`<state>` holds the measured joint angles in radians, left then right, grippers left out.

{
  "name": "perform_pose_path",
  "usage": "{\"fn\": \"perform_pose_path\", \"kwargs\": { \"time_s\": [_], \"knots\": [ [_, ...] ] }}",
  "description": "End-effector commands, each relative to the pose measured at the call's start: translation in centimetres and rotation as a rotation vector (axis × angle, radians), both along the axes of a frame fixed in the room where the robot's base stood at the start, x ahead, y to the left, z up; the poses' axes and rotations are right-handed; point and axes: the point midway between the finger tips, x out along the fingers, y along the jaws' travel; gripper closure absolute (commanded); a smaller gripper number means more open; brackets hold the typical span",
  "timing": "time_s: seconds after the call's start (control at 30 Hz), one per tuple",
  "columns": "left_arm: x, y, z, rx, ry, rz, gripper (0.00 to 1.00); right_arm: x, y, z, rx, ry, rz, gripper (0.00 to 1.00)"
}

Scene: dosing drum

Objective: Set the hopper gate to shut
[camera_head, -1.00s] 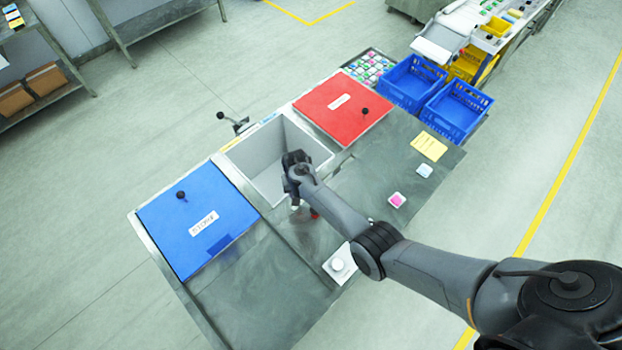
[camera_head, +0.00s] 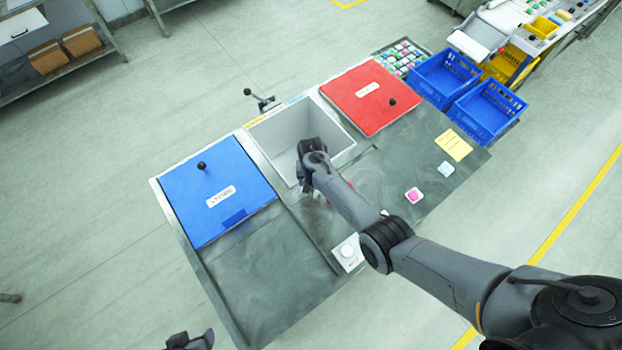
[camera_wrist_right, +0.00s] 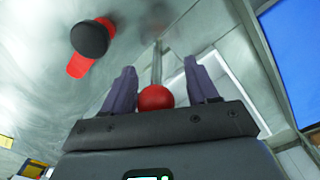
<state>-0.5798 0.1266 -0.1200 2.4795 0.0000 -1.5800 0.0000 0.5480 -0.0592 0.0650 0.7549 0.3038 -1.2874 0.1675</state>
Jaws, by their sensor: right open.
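In the right wrist view, a metal rod ending in a red ball knob (camera_wrist_right: 155,98) lies between the two fingers of my right gripper (camera_wrist_right: 160,75). The fingers are open, one on each side, with gaps to the ball. I cannot tell for sure whether this rod is the hopper gate's handle. In the head view my right gripper (camera_head: 306,178) is over the near edge of the open grey bin (camera_head: 282,135); its fingertips are hidden. A dark part that looks like my left gripper (camera_head: 190,341) shows at the bottom edge, its jaws unclear.
A blue lid marked STORE (camera_head: 215,190) and a red lid (camera_head: 370,97) flank the bin. A black-knobbed lever (camera_head: 262,101) stands behind it. The wrist view also shows a black knob on a red base (camera_wrist_right: 90,42).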

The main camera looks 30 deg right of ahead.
Motion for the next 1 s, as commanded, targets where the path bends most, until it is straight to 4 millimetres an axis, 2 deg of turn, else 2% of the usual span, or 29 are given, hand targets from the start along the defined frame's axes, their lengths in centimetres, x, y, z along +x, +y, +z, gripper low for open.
{"fn": "perform_pose_path", "kwargs": {
  "time_s": [0.13,0.27,0.7,1.0],
  "knots": [
    [0.0,-0.1,0.1,-0.004,0.001,0.003,0.42,0.0,0.0,0.3,0.000,-0.001,0.000,0.42],
    [0.0,-0.2,0.4,-0.008,0.000,0.006,0.42,0.1,-0.1,1.4,-0.001,-0.002,0.000,0.42],
    [0.0,-0.3,1.2,-0.011,0.001,0.007,0.42,0.0,-0.1,8.4,-0.002,-0.004,0.001,0.42],
    [0.0,0.0,1.1,-0.001,0.000,0.001,0.42,0.0,0.0,10.7,-0.001,0.000,0.000,0.42]
  ]
}}
